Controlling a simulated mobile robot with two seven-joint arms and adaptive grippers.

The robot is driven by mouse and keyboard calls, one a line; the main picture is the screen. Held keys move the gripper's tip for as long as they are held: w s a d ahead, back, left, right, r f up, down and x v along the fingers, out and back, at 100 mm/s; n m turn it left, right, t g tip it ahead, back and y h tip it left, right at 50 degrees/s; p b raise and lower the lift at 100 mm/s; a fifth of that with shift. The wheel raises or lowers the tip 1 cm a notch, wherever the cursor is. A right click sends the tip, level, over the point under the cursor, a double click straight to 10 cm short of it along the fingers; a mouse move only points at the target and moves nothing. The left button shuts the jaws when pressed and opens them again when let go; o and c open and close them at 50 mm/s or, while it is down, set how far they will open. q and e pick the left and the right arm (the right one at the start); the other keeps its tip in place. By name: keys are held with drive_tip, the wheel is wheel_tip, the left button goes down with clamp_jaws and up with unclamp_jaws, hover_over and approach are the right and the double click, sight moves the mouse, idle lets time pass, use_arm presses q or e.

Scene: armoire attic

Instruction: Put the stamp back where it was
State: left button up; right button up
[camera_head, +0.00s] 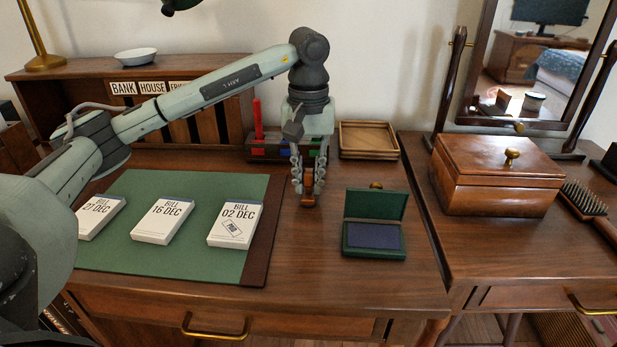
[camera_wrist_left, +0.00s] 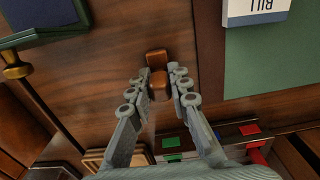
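The stamp (camera_head: 308,201) is a small brown wooden piece at my left gripper's fingertips, right of the green desk mat. My left gripper (camera_head: 308,186) points straight down, with its fingers drawn in on both sides of the stamp. The left wrist view shows the stamp (camera_wrist_left: 159,84) between the fingertips (camera_wrist_left: 160,80), over bare wood. I cannot tell whether its underside touches the desk. An open green ink pad (camera_head: 374,236) lies right of it. The bill on the right (camera_head: 231,226) bears a stamp mark. My right gripper is out of view.
Behind the gripper stand a compartment holder (camera_head: 270,148) with red and green pieces and an empty wooden tray (camera_head: 368,140). Two more bills (camera_head: 163,221) (camera_head: 100,216) lie on the green mat (camera_head: 150,188). A wooden box (camera_head: 495,178) stands right. Bare desk surrounds the ink pad.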

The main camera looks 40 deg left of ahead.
sight(309, 170)
use_arm(q)
drive_tip(key=o, duration=0.4)
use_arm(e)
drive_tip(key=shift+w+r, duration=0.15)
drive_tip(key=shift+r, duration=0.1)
use_arm(q)
drive_tip(key=shift+r, duration=0.2)
wheel_tip(309, 170, up, 8)
drive_tip(key=shift+r+p, duration=0.1)
drive_tip(key=shift+p, duration=0.65)
wheel_tip(309, 170, up, 3)
drive_tip(key=shift+f+p, duration=0.2)
drive_tip(key=shift+p, duration=0.2)
drive_tip(key=shift+r, duration=0.55)
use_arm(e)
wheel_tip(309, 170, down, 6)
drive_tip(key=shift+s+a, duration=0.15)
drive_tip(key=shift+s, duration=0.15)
